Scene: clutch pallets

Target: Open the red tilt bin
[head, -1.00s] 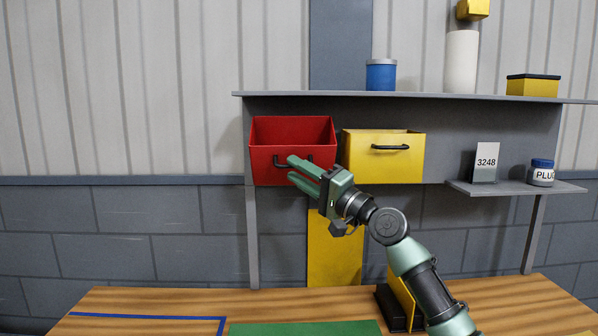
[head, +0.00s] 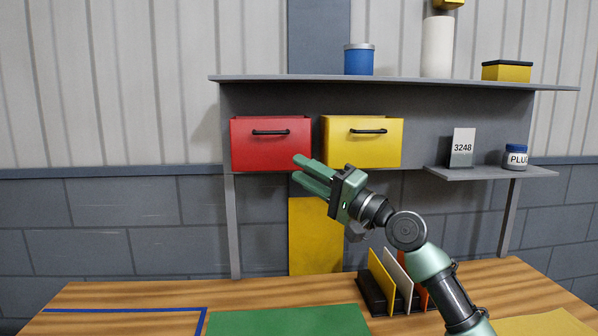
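The red tilt bin (head: 270,151) hangs under the upper shelf at the left. Its front stands upright, with the black handle (head: 270,132) near the top, and it looks shut. My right gripper (head: 296,168) is in front of the bin's lower right corner, below and to the right of the handle. Its two green fingers are apart with nothing seen between them. The fingers look clear of the handle; their distance from the bin front is hard to tell. My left gripper is not in view.
A yellow tilt bin (head: 362,149) hangs just right of the red one. A shelf (head: 390,81) above holds a blue can (head: 359,60) and other containers. Below, a rack with upright plates (head: 381,281) stands on the wooden table (head: 110,295) beside a green mat (head: 288,322).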

